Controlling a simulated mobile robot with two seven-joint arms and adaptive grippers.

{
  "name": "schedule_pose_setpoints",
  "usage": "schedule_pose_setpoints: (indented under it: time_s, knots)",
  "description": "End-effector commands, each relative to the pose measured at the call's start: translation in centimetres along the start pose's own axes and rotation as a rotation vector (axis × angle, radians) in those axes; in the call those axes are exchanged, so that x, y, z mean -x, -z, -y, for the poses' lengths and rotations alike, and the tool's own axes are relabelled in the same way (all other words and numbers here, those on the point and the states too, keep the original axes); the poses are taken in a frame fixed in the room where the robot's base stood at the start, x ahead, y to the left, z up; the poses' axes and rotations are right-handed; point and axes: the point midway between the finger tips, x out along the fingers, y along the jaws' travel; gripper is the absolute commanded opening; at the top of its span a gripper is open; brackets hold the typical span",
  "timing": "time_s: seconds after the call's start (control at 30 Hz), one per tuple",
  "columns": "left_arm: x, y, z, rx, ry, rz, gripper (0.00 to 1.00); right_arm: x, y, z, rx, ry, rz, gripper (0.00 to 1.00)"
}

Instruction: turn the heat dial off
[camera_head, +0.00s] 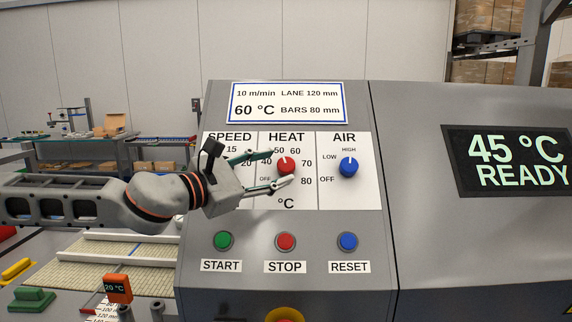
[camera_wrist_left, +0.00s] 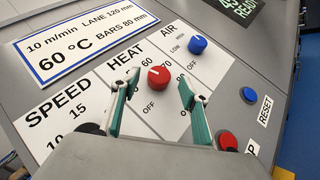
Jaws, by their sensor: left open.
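The red heat dial (camera_head: 285,167) sits on the white HEAT panel between the SPEED and AIR scales. Its white mark points up and slightly left, near 50, away from OFF at lower left. My left gripper (camera_head: 281,168) reaches in from the left, open, its green-padded fingers above and below the dial. In the left wrist view the dial (camera_wrist_left: 159,77) lies between the fingertips (camera_wrist_left: 158,79), with a gap visible on each side. The speed dial is hidden behind my gripper. My right gripper is not in view.
The blue AIR dial (camera_head: 348,167) is close on the right. Green START (camera_head: 223,241), red STOP (camera_head: 286,242) and blue RESET (camera_head: 347,242) buttons sit below. A screen (camera_head: 508,160) reads 45 °C READY. A sign (camera_head: 287,103) above reads 60 °C.

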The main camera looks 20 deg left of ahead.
Motion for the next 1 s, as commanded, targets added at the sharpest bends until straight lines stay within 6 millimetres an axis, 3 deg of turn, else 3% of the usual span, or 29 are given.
schedule_pose_setpoints:
  time_s: [0.1, 0.3, 0.67, 0.83, 1.0]
  knots:
    - [-2.0, 0.0, 0.1, 0.000, 0.002, -0.001, 0.45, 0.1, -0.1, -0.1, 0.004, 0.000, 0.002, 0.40]
    - [-4.1, 0.0, 0.0, 0.002, 0.001, 0.000, 0.45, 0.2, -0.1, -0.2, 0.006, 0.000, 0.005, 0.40]
    - [-4.7, 0.0, 0.0, 0.003, 0.000, 0.000, 0.45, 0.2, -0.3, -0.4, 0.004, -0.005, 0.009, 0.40]
    - [-4.6, 0.0, 0.0, 0.003, 0.000, 0.000, 0.06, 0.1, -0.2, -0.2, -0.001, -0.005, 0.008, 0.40]
    - [-4.6, 0.0, 0.0, 0.003, -0.001, 0.000, 0.06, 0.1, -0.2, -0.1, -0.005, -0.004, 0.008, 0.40]
